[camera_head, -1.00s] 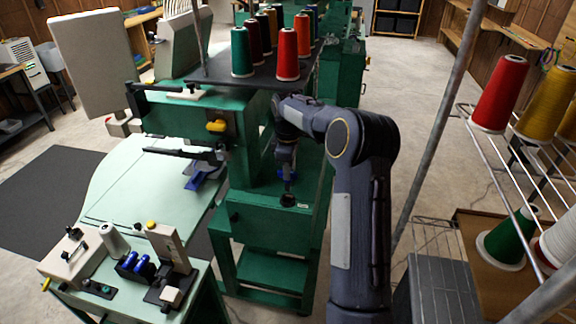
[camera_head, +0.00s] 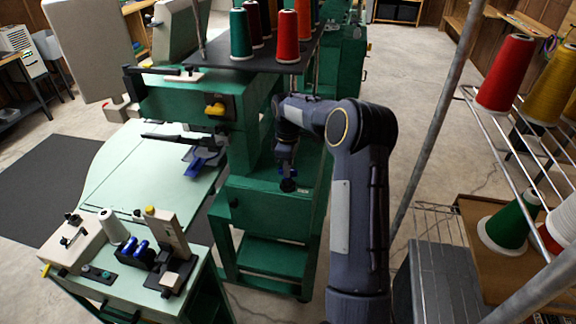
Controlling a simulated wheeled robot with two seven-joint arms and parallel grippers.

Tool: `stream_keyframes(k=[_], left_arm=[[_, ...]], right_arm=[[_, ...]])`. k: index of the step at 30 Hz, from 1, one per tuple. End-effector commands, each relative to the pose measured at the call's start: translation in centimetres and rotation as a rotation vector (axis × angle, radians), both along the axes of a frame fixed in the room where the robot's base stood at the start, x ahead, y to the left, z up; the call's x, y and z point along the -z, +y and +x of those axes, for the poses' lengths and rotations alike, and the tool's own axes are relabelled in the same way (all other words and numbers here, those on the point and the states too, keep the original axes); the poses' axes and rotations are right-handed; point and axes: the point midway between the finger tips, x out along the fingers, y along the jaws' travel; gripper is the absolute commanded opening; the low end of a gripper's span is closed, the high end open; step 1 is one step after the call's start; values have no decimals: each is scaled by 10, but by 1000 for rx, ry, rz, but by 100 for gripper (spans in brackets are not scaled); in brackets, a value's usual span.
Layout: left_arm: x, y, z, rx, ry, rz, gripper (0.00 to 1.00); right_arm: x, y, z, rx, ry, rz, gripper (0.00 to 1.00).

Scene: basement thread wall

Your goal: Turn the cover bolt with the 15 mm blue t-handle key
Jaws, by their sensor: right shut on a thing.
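My right arm reaches in from the lower right. Its gripper (camera_head: 287,168) points down over the green machine's lower bed (camera_head: 275,207) and is shut on a blue t-handle key (camera_head: 282,175), of which only small blue bits show. Below the key is a dark round part (camera_head: 288,186) on the bed, perhaps the cover bolt; the fingers and key hide the joint, so I cannot tell if they are engaged. Two blue handles (camera_head: 138,247) sit in a black holder on the small pale-green stand at lower left. My left gripper is not in view.
A rack board (camera_head: 262,72) with several thread cones overhangs behind my gripper. A grey slanted pole (camera_head: 436,130) and wire rack with cones stand right of my arm. The pale-green table (camera_head: 130,180) lies left. Open floor shows beyond the pole.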

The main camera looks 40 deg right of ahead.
Motion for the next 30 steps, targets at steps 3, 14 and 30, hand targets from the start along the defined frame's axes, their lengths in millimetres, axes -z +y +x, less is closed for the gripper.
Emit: stream_keyframes(k=[3,14,30], left_arm=[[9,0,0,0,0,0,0],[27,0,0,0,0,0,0],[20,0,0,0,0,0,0]], right_arm=[[1,1,1,131,-2,0,0],[0,0,1,469,-4,0,0],[-6,0,1,1020,-4,-1,0]])
